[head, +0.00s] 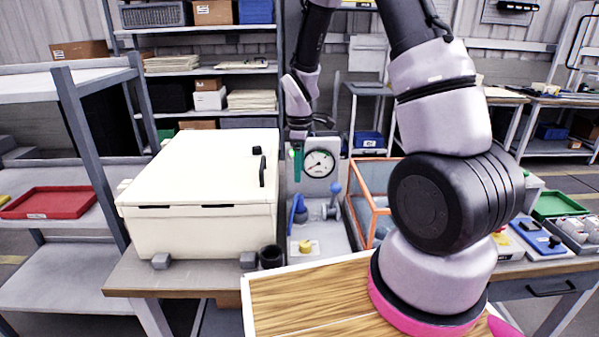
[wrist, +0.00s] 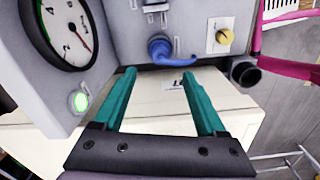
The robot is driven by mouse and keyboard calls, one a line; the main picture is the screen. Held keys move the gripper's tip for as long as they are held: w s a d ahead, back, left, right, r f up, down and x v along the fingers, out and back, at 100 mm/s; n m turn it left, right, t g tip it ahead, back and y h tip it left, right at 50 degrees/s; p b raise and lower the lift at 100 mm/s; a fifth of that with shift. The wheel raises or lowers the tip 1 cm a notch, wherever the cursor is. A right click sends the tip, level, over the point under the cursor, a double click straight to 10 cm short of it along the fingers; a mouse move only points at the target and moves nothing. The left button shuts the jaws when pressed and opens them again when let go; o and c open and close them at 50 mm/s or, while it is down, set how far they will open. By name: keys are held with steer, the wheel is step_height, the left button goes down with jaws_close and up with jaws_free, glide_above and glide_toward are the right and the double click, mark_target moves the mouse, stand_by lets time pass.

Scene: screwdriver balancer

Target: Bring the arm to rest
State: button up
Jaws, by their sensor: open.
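My gripper (wrist: 160,100) is open in the wrist view, its two teal fingers apart with nothing between them. In the head view my arm rises from the right, leaves the top of the picture and comes back down, with the gripper (head: 297,158) hanging just left of the gauge (head: 319,163) on a grey test stand. The gauge also shows in the wrist view (wrist: 62,32), beside a lit green lamp (wrist: 79,101). A blue lever (head: 297,212) and a yellow knob (head: 305,246) are on the stand below. I cannot tell whether the fingers touch anything.
A cream lidded box (head: 200,225) with a black handle stands close left of the gripper. An orange-framed bin (head: 357,215) is right of the stand.

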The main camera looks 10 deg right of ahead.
steer(key=shift+r, duration=0.1)
steer(key=s+d+r+m+t+y, duration=0.15)
steer(key=s+r+m, duration=0.25)
steer(key=r, duration=0.5)
steer(key=s+d+r+m+t, duration=0.2)
steer(key=s+r+m, duration=0.2)
steer(key=r, duration=0.4)
steer(key=s+d+r+m+t, duration=0.1)
steer(key=s+r+m, duration=0.25)
steer(key=r, duration=0.55)
steer(key=s+d+r+m+t, duration=0.1)
steer(key=s+r+m+t, duration=0.1)
steer(key=s+r+m, duration=0.3)
steer(key=s+m, duration=0.1)
steer(key=s, duration=0.2)
steer(key=shift+s+t, duration=0.35)
steer(key=shift+r+y, duration=0.1)
steer(key=shift+y, duration=0.15)
